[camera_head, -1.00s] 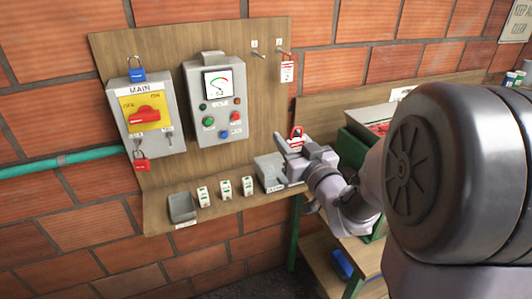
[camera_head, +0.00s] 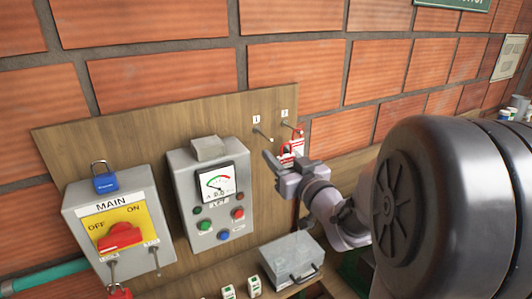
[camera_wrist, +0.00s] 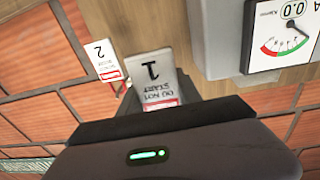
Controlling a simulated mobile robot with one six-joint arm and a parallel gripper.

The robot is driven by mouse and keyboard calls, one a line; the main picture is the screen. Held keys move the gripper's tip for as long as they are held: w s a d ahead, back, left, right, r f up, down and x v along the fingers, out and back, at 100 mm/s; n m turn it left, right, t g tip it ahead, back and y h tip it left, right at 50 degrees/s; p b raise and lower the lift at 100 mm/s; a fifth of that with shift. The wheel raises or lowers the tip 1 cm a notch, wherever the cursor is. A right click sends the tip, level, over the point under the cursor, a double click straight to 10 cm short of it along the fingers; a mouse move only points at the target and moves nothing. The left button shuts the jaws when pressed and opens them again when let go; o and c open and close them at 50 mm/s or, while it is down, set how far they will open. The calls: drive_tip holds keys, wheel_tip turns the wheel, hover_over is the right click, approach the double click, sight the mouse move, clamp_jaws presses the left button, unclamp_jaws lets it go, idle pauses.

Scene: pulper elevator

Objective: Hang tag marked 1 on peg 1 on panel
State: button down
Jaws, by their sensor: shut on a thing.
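My gripper (camera_head: 281,164) is shut on the tag marked 1 (camera_wrist: 158,82), a white tag with a "1", "DO NOT START" and a red band. In the wrist view the tag appears upside down beyond the gripper body. In the head view the held tag (camera_head: 286,158) shows small and partly hidden by the fingers. Peg 1 (camera_head: 262,133), under a "1" label, is bare, above and left of my gripper. The tag is apart from it. The panel (camera_head: 120,134) is a wooden board on the brick wall.
Tag 2 (camera_head: 298,141) hangs from peg 2 (camera_head: 291,126), close right of my gripper; it also shows in the wrist view (camera_wrist: 104,61). The meter box (camera_head: 213,192) and MAIN switch box (camera_head: 115,232) stand out from the board on the left. A grey box (camera_head: 291,259) sits below.

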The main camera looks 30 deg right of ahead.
sight(258, 141)
drive_tip(key=shift+w+a+f+p, duration=0.15)
drive_tip(key=shift+w+p, duration=0.55)
drive_tip(key=shift+w, duration=1.05)
drive_tip(key=shift+w+f+p, duration=0.15)
drive_tip(key=shift+w+p, duration=0.5)
drive_tip(key=shift+w, duration=1.1)
drive_tip(key=shift+w+f+b, duration=0.45)
drive_tip(key=shift+f+b, duration=0.15)
drive_tip(key=shift+b, duration=0.35)
drive_tip(key=shift+w+b, duration=0.2)
drive_tip(key=shift+b, duration=0.35)
drive_tip(key=c, duration=0.7)
unclamp_jaws()
drive_tip(key=shift+c, duration=0.2)
